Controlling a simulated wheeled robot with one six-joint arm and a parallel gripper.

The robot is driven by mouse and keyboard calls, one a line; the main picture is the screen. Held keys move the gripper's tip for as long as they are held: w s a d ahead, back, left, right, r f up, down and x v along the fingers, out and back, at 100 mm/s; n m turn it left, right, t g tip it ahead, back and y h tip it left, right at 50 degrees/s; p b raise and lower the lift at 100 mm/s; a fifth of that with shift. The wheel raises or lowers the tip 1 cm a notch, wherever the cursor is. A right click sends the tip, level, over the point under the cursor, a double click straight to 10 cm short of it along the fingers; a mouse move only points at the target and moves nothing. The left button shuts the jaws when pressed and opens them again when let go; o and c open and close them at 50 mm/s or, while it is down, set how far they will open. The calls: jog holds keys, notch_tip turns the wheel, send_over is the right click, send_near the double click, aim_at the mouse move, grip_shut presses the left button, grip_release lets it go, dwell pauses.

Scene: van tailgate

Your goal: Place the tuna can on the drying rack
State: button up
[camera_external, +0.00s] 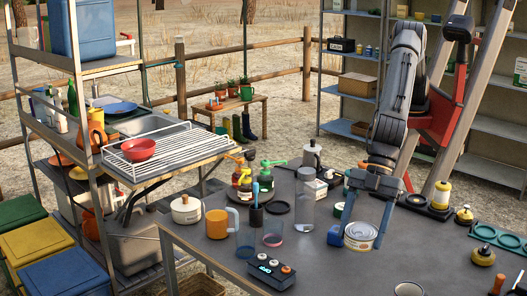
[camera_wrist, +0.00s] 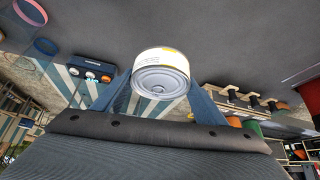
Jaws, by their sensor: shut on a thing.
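The tuna can (camera_external: 361,236) has a pale label and a metal rim. My gripper (camera_external: 366,228) is shut on it, one finger on each side, over the right half of the dark table. The can also shows between the blue fingers in the wrist view (camera_wrist: 161,75), its ribbed metal end facing the camera. I cannot tell whether it touches the table. The drying rack (camera_external: 170,146) is a white wire rack on a stand at the left, away from my gripper. A red bowl (camera_external: 138,149) sits on the rack's left part; the rest of the rack is bare.
A dark control box (camera_external: 271,272) lies at the table's front. A small blue object (camera_external: 334,235) is beside the can.

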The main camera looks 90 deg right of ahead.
aim_at(362, 231)
notch_tip(362, 231, up, 12)
jog(key=w+d+m+t+h+b, duration=0.1)
jog(key=w+d+m+h+b, duration=0.15)
jog(key=w+d, duration=1.4)
jog(key=w+d+m+t+h+b, duration=0.15)
jog(key=w+d+m, duration=0.25)
jog(key=w+d, duration=1.25)
jog(key=w+d+m+h+b, duration=0.1)
jog(key=w+d+m, duration=0.35)
jog(key=d, duration=1.05)
jog(key=w+d+m+h+b, duration=0.1)
jog(key=w+d, duration=0.6)
jog(key=d, duration=0.7)
jog(key=w+d+m+h+b, duration=0.15)
jog(key=w+d, duration=0.45)
jog(key=d, duration=0.9)
jog(key=shift+m, duration=0.45)
jog(key=f, duration=0.7)
jog(key=f+p, duration=0.1)
jog(key=f, duration=0.3)
jog(key=shift+w+d, duration=0.15)
jog(key=shift+d, duration=0.2)
jog(key=shift+f+p, duration=0.5)
jog(key=shift+f, duration=1.7)
jog(key=shift+f, duration=0.1)
